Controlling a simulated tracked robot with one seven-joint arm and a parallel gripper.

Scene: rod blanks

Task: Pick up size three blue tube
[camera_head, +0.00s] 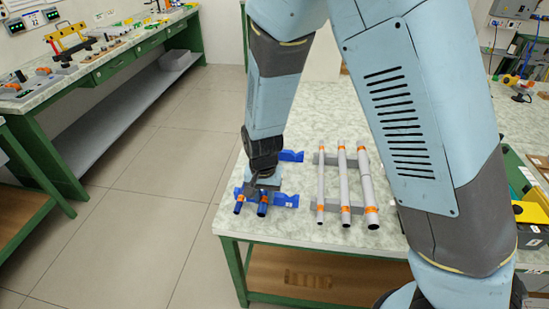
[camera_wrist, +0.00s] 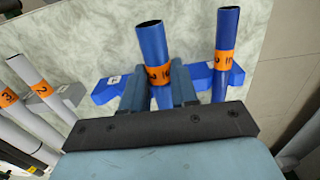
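Two blue tubes with orange bands lie on blue notched supports. In the head view the thicker blue tube (camera_head: 262,210) is under my gripper (camera_head: 262,182), and the thinner blue tube (camera_head: 239,205) is to its left. In the wrist view my gripper (camera_wrist: 160,90) has one finger on each side of the thicker tube (camera_wrist: 151,40), at its orange band. I cannot tell whether the fingers press on it. The thinner tube (camera_wrist: 228,25) lies to the right, outside the fingers. The band writing is only partly readable, so the size is unclear.
The front blue support (camera_head: 287,200) is bare to the right of the tubes. Three grey tubes with orange bands, a thin one (camera_head: 321,185), a middle one (camera_head: 343,180) and a thick one (camera_head: 368,188), lie on grey supports to the right. The table's left edge is close to the blue tubes.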

